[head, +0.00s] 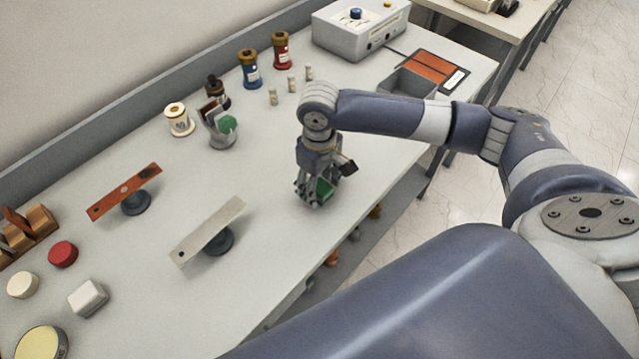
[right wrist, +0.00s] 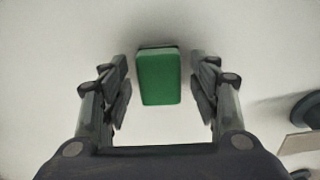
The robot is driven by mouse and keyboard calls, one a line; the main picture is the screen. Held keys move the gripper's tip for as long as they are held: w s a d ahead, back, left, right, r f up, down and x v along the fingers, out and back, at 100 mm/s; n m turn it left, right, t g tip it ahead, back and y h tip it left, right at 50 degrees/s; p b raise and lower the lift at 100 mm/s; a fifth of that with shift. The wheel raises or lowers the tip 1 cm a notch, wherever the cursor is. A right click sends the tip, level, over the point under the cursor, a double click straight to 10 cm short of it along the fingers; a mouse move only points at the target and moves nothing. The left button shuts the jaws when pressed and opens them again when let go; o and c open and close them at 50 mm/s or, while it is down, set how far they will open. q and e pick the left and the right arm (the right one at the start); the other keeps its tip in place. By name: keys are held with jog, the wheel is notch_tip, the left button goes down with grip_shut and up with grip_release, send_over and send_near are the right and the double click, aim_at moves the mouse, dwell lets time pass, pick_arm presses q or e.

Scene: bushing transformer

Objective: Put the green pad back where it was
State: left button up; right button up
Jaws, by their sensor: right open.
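The green pad (right wrist: 159,76) is a small green block that lies between the two open fingers of my right gripper (right wrist: 162,85) in the right wrist view, with a gap on each side. In the head view the green pad (head: 323,188) shows partly behind the fingers of my right gripper (head: 318,195), which points down at the white table. Whether the pad rests on the table I cannot tell for sure. Another green piece (head: 226,124) sits in a grey holder (head: 222,140) further back. My left gripper is not in view.
Spools in blue (head: 249,70), red (head: 281,52) and cream (head: 179,120) stand along the back. Two plates on round bases, one copper (head: 124,191) and one grey (head: 207,232), stand at the left. A grey bin (head: 408,86) and white instrument (head: 361,30) are at the far end.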

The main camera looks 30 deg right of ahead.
aim_at(319, 186)
notch_tip(319, 186, up, 12)
jog(key=b, duration=0.1)
jog(key=shift+b, duration=0.35)
jog(key=shift+f, duration=0.1)
